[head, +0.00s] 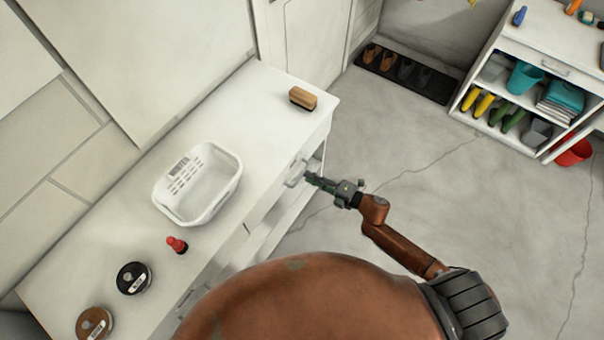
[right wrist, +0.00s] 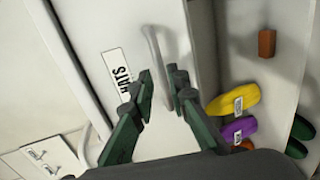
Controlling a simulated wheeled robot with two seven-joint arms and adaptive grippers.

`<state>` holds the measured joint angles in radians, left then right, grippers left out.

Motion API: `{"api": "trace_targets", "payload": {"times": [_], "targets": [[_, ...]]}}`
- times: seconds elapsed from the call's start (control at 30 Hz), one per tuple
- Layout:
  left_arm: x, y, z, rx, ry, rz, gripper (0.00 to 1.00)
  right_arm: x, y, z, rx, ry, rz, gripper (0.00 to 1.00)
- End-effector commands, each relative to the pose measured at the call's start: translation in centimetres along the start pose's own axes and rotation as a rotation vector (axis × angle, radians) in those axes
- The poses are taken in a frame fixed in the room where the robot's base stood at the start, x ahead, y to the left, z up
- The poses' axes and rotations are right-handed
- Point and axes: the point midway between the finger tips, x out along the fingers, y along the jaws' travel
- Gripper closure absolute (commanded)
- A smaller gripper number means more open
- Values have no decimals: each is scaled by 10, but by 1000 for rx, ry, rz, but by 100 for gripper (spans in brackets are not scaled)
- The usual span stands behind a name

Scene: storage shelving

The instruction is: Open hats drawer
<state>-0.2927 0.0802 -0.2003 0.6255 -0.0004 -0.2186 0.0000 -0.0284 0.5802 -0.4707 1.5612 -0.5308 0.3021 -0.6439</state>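The hats drawer is a white front with a black-on-white "HATS" label (right wrist: 118,75) in the right wrist view. Its pale bar handle (right wrist: 157,58) is right of the label; in the head view the handle (head: 295,173) is at the right end of the long white cabinet. The drawer looks shut. My right gripper (head: 312,178) is at the handle in the head view. In the right wrist view its dark green fingers (right wrist: 160,82) are apart, with the handle's lower end near the gap between the tips; contact cannot be told. My left gripper is out of view.
The cabinet top (head: 262,120) holds a white basket (head: 200,185), a brush (head: 303,98), a red-topped item (head: 177,245) and two round tins. Open shelves beside the drawer hold yellow (right wrist: 233,98) and purple shoes. Floor to the right is clear up to another shelf unit (head: 545,50).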

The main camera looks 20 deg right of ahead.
Motion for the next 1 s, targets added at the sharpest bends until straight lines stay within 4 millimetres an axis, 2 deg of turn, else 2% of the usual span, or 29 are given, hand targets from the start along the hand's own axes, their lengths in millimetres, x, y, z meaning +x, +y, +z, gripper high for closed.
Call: {"api": "trace_targets", "payload": {"times": [0.03, 0.13, 0.3, 0.63, 0.87, 1.0], "targets": [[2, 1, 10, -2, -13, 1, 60, 10, 0, 0, 1, 1, 2, 85], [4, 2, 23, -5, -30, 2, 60, 24, -1, 0, 2, 0, 0, 85], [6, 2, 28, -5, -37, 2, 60, 39, -2, 1, 4, -2, -1, 85], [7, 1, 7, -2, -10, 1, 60, 43, -1, 1, 4, -2, -1, 85], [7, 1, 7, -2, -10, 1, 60, 43, -1, 1, 4, -2, -1, 100], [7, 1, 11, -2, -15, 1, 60, 43, -1, 1, 5, -2, -2, 100]]}}
